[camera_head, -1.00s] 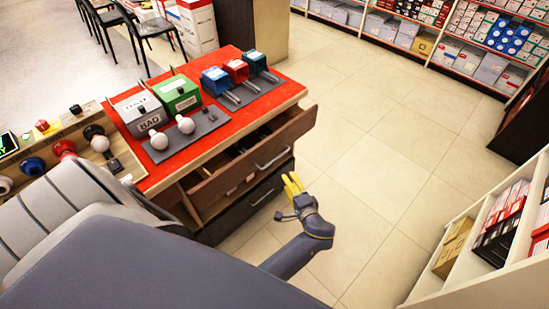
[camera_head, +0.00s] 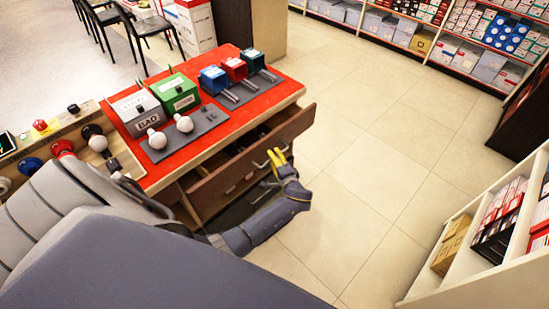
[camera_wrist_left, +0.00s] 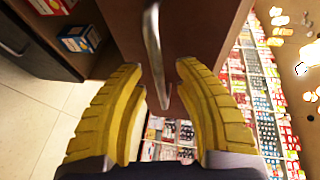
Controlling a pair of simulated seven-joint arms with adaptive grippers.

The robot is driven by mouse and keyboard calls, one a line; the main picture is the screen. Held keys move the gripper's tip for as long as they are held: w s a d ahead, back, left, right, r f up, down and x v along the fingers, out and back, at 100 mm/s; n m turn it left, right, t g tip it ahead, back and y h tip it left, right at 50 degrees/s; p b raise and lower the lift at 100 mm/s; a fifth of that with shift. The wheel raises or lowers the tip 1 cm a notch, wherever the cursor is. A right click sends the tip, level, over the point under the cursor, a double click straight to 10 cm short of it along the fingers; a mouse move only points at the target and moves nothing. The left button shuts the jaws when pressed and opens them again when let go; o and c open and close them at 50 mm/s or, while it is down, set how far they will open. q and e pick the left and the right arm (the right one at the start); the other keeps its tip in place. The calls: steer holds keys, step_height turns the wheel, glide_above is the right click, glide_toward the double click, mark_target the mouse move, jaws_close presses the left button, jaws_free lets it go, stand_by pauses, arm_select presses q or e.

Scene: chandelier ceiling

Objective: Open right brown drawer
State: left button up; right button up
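The brown drawer (camera_head: 225,180) under the red-topped counter (camera_head: 215,125) stands pulled out, with dark contents inside. Its metal handle (camera_head: 260,164) runs along the front. My left gripper (camera_head: 278,157), with yellow fingers, is at this handle. In the left wrist view my left gripper (camera_wrist_left: 163,82) is open, its two fingers spread on either side of a metal handle (camera_wrist_left: 154,50) on a brown front (camera_wrist_left: 200,35). The fingers do not appear closed on it. The lower dark drawer is mostly hidden behind my arm. My right gripper is not in view.
A white shelf unit (camera_head: 425,275) with boxes stands at the right. A dark brown cabinet (camera_head: 520,125) is at the far right. The tiled floor (camera_head: 375,165) between is clear. Boxes and two light bulbs (camera_head: 184,124) sit on the counter.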

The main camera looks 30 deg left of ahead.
arm_select(q)
steer(key=shift+a, duration=0.1)
steer(key=shift+c, duration=0.3)
jaws_close()
stand_by(0.4)
